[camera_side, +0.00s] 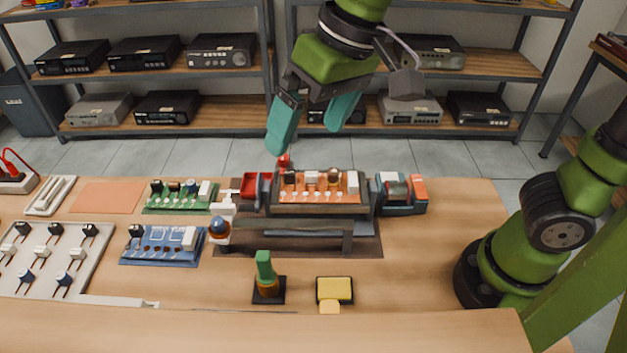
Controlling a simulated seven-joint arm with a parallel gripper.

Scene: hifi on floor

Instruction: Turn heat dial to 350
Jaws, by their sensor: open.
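No heat dial with readable numbers can be made out in the side view. A small grey-blue unit with red and orange parts (404,194) stands at the right end of the board stand; I cannot tell whether it carries the dial. My gripper (306,137) is above the back edge of the bench, pointing down, with its two teal fingers apart and nothing between them. It is above and behind an orange circuit board (318,196) held in a raised stand, and does not touch it. A small red part shows just below the left fingertip.
A green board (180,197) and a blue board (163,245) lie left of the stand. A tray of components (50,258) is at far left. A green-handled item (265,270) and a yellow pad (335,290) are in front. The bench's right front is clear.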

